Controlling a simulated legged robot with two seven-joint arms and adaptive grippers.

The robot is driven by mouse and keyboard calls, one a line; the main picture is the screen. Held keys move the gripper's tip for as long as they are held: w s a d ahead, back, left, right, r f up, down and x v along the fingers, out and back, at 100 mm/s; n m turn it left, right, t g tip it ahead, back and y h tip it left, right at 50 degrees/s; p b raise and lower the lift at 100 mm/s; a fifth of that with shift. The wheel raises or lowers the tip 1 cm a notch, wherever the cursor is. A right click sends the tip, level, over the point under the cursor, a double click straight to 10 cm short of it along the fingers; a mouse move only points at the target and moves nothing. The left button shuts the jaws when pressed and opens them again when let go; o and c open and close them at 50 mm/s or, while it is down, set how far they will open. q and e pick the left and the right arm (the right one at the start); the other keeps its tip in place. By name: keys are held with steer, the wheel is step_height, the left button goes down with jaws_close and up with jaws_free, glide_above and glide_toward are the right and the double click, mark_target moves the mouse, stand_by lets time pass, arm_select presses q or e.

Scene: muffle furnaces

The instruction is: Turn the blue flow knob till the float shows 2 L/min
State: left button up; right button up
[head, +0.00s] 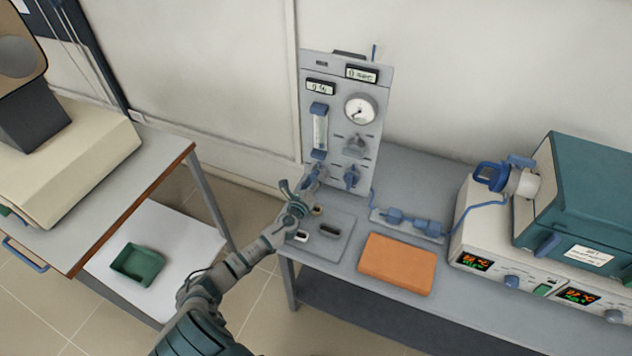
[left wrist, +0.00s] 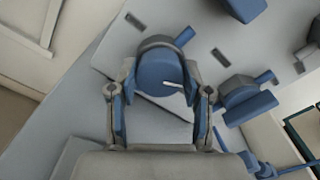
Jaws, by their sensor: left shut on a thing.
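The flow panel (head: 345,95) stands upright on the bench. Its clear flow tube (head: 320,132), with blue end blocks, is on the left side; the float and scale are too small to read. The blue flow knob (left wrist: 160,72), round with a white mark on its face, sits between the fingers of my left gripper (left wrist: 160,95) in the left wrist view. The fingers are shut on it from both sides. In the head view my left gripper (head: 304,190) is at the panel's lower left and mostly hides this knob. My right gripper is out of view.
A second blue knob (head: 352,177) is close to the right, also in the left wrist view (left wrist: 245,98). A grey tray (head: 325,250), orange pad (head: 397,264) and furnace (head: 585,200) share the bench.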

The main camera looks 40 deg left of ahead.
arm_select(q)
steer(key=n, duration=0.2)
steer(key=n+b, duration=0.1)
steer(key=shift+a+f+n, duration=0.15)
steer(key=shift+f+n, duration=0.05)
steer(key=shift+n, duration=2)
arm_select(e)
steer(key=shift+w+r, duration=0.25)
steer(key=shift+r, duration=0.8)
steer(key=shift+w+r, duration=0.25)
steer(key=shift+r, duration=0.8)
arm_select(q)
steer(key=shift+s, duration=0.1)
steer(key=o, duration=1.2)
steer(key=shift+a, duration=0.1)
steer(key=shift+c, duration=0.2)
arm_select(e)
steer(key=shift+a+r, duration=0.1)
